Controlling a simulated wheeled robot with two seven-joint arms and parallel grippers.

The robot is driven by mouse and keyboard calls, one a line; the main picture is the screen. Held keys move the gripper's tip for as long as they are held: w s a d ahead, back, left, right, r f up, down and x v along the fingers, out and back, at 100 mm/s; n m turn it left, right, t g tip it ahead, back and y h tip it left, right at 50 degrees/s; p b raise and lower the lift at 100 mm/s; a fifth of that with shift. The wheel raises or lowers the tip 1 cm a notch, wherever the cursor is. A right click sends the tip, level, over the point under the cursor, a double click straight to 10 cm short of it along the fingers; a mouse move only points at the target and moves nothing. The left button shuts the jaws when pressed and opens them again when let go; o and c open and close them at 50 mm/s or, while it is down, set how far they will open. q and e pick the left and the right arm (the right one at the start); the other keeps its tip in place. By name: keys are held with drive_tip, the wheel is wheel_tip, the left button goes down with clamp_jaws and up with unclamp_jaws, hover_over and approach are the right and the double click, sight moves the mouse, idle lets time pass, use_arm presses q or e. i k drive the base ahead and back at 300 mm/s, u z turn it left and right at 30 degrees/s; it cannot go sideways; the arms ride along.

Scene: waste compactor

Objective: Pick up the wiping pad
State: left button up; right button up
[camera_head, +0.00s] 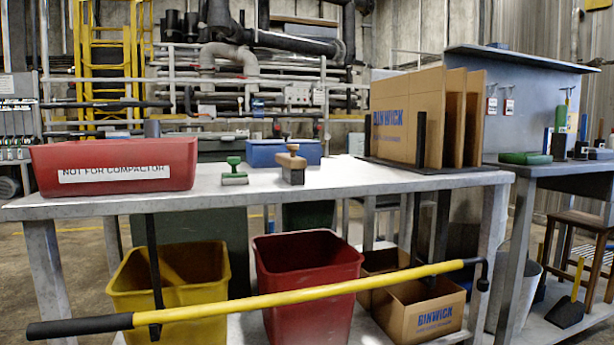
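Two small handled pieces stand on the grey metal table (340,178). One has a green handle and a flat base (234,174); the other is a brown, wood-coloured handled block (292,166). A green flat-based piece (525,158) lies on the right-hand bench. I cannot tell for sure which of these is the wiping pad. None of them is held. Neither of my grippers is in view.
A red bin labelled "NOT FOR COMPACTOR" (115,166) is at the table's left, upright cardboard (405,115) at its right, a blue box (283,153) behind. A yellow pole (300,296) crosses in front. Yellow (190,285) and red (305,280) bins stand below. The table's front middle is clear.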

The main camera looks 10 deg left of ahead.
sight(235, 178)
drive_tip(key=z, duration=0.85)
drive_tip(key=i, duration=0.85)
